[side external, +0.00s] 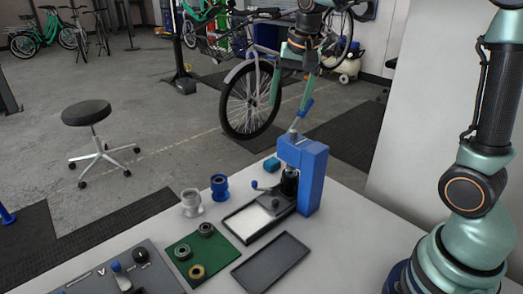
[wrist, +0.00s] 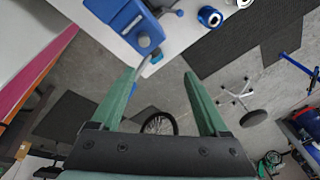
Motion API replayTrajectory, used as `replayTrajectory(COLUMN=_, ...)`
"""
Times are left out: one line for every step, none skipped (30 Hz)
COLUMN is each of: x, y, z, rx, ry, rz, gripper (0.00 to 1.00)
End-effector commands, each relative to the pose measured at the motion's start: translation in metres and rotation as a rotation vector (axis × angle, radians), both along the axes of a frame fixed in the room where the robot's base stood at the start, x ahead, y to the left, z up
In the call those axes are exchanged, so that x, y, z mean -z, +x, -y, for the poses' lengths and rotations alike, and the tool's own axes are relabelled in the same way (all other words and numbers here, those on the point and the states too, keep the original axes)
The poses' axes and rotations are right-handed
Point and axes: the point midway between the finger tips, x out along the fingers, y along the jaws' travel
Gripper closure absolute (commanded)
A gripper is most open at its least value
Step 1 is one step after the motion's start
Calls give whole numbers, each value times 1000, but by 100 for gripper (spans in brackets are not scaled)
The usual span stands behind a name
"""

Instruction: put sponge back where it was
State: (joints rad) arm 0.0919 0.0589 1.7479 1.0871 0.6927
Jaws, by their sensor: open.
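A small blue block (side external: 272,165), which looks like the sponge, lies on the white table (side external: 345,215) just left of the blue press (side external: 312,175). My gripper (side external: 291,98) is raised above and behind the press, well away from the block. In the wrist view its two green fingers (wrist: 160,74) are spread wide, with nothing held between them. The press lever with its blue grip (side external: 306,106) rises close to the fingers; whether it touches them I cannot tell.
The press also shows in the wrist view (wrist: 122,18). A silver spool (side external: 191,203) and a blue spool (side external: 220,187) stand to its left. A green mat (side external: 215,262) holds several round parts. An empty dark tray (side external: 270,262) lies in front. A bike and stool stand beyond.

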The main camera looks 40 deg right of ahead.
Motion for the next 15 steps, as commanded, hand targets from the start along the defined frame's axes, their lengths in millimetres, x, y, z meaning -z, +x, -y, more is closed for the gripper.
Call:
replayTrajectory(x=-7, y=-15, z=-6, rx=-65, ry=-17, rz=25, gripper=22)
replayTrajectory(x=-10, y=-23, z=-8, rx=-106, ry=-28, rz=39, gripper=22)
replayTrajectory(x=-12, y=-34, z=-12, rx=-159, ry=-44, rz=54, gripper=22)
replayTrajectory(x=-13, y=-43, z=-14, rx=-201, ry=-56, rz=66, gripper=22)
replayTrajectory(x=-14, y=-51, z=-17, rx=-241, ry=-69, rz=79, gripper=22)
replayTrajectory(x=-14, y=-62, z=-20, rx=-295, ry=-86, rz=96, gripper=22)
replayTrajectory(x=-13, y=-70, z=-22, rx=-335, ry=-99, rz=107, gripper=22)
replayTrajectory(x=-12, y=-78, z=-24, rx=-375, ry=-114, rz=120, gripper=22)
replayTrajectory(x=-11, y=-89, z=-27, rx=-427, ry=-132, rz=135, gripper=22)
replayTrajectory(x=-9, y=-96, z=-29, rx=-464, ry=-147, rz=146, gripper=22)
replayTrajectory(x=-7, y=-103, z=-30, rx=-501, ry=-161, rz=159, gripper=22)
replayTrajectory(x=-4, y=-112, z=-32, rx=-546, ry=-179, rz=171, gripper=22)
replayTrajectory(x=-2, y=-117, z=-34, rx=-577, ry=-192, rz=180, gripper=22)
replayTrajectory(x=1, y=-122, z=-35, rx=-605, ry=-204, rz=190, gripper=22)
replayTrajectory(x=4, y=-128, z=-36, rx=-639, ry=-218, rz=198, gripper=22)
